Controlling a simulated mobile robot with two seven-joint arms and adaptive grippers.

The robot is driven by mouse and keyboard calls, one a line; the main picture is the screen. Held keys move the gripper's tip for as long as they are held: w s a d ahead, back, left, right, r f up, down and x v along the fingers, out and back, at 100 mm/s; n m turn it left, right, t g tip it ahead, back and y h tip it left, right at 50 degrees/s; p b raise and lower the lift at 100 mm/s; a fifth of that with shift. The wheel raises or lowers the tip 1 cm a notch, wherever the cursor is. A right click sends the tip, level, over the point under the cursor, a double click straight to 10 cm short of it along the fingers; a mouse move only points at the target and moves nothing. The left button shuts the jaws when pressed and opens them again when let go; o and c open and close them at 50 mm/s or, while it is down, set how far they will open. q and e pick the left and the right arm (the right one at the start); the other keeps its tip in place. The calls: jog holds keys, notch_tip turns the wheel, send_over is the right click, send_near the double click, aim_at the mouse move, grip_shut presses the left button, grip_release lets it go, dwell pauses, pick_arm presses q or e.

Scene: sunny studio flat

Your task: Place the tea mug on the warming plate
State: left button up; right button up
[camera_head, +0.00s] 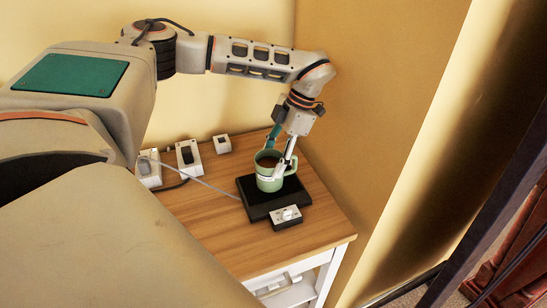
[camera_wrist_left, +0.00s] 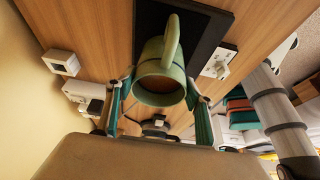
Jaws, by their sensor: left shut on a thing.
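The pale green tea mug (camera_head: 268,181) is upright with brown tea in it, and it also shows in the left wrist view (camera_wrist_left: 161,62). The black warming plate (camera_head: 254,208) lies on the wooden table, directly under the mug in the head view; its dark top shows behind the mug in the left wrist view (camera_wrist_left: 205,22). I cannot tell whether the mug's base touches the plate. My left gripper (camera_head: 279,163) comes down from above and is shut on the mug, with a finger on each side in the wrist view. My right gripper is not in view.
A small control box (camera_head: 287,217) sits at the plate's front edge. White boxes (camera_head: 189,158) and a small white cube (camera_head: 222,143) stand at the table's back left, with a grey cable running towards the plate. A wall borders the table's right. The wooden tabletop (camera_head: 205,218) is clear at front left.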

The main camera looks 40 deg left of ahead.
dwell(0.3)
pick_arm(q)
jog(key=o, duration=1.6)
jog(key=v, duration=0.7)
jog(key=shift+w+d+r, duration=0.1)
jog(key=shift+r, duration=0.2)
